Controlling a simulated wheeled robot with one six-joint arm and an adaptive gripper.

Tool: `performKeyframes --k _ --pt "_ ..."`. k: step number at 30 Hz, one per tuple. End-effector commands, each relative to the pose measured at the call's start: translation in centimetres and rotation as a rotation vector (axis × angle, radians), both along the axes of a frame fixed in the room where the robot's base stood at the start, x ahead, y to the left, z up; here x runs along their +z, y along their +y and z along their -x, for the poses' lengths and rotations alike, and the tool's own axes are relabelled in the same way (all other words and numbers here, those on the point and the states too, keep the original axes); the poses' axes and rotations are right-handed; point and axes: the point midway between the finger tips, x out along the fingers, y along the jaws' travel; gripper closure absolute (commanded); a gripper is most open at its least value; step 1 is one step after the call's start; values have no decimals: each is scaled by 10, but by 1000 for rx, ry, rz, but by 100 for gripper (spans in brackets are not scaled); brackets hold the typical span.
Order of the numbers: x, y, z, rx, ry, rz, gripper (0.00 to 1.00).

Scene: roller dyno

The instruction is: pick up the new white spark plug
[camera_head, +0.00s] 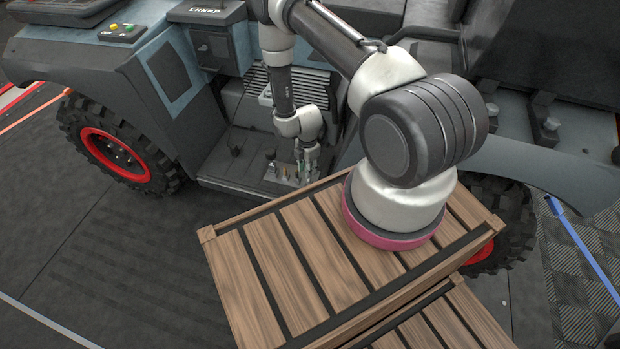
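My gripper (304,167) points down into the footwell of the vehicle (120,65), just above a small pale tray-like holder (283,177). Several small upright pieces, some whitish or greenish, show at the holder close to my fingertips. I cannot tell which of them is the new white spark plug. The fingers are small and partly merge with the pieces behind them, so I cannot tell whether they are open, shut or touching anything.
A button box (122,32) sits on the left fender. The wooden slatted crate (262,262) under my arm's base is near the front. Dark floor lies open at left.

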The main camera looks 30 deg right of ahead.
Motion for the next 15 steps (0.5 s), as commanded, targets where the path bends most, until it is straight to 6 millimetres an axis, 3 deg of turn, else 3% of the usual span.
performKeyframes --k 10,15 --pt "-50 -5 -2 -2 2 0 72" --pt "-64 -5 -3 -2 0 0 72"
